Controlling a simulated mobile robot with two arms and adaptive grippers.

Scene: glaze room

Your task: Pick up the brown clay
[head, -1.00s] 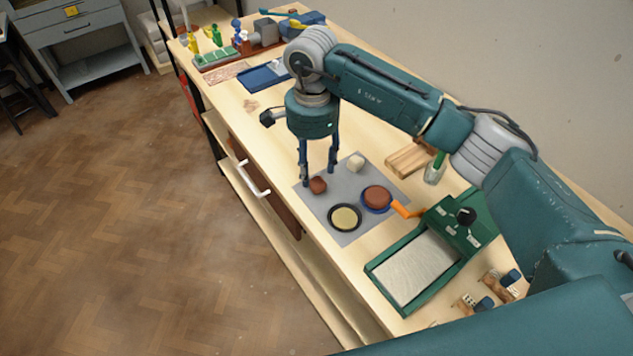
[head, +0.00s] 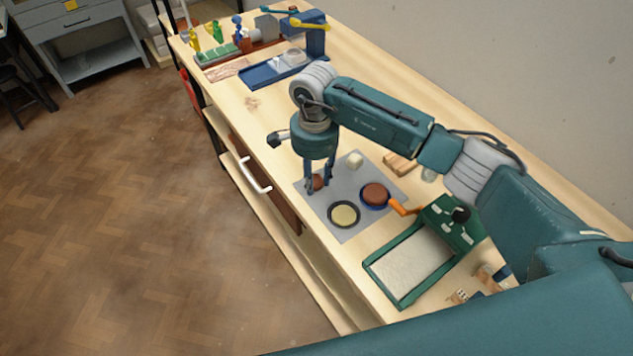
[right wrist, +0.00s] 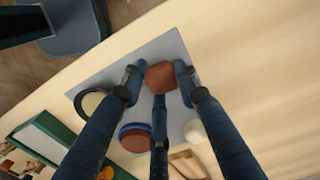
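The brown clay (head: 317,183) is a small reddish-brown lump on the grey mat (head: 352,229), near the mat's far-left corner. My right gripper (head: 319,186) points down over it with its fingers on both sides. In the right wrist view the brown clay (right wrist: 160,76) sits between the fingertips (right wrist: 158,80), which appear to touch it. I cannot see any gap between clay and mat. My left gripper is not in view.
The mat also holds a cream lump (head: 355,160), a dark round dish with pale yellow content (head: 344,215), and a brown disc (head: 375,193) in a blue dish beside an orange handle (head: 405,209). A green-framed tray (head: 398,296) stands at the near end.

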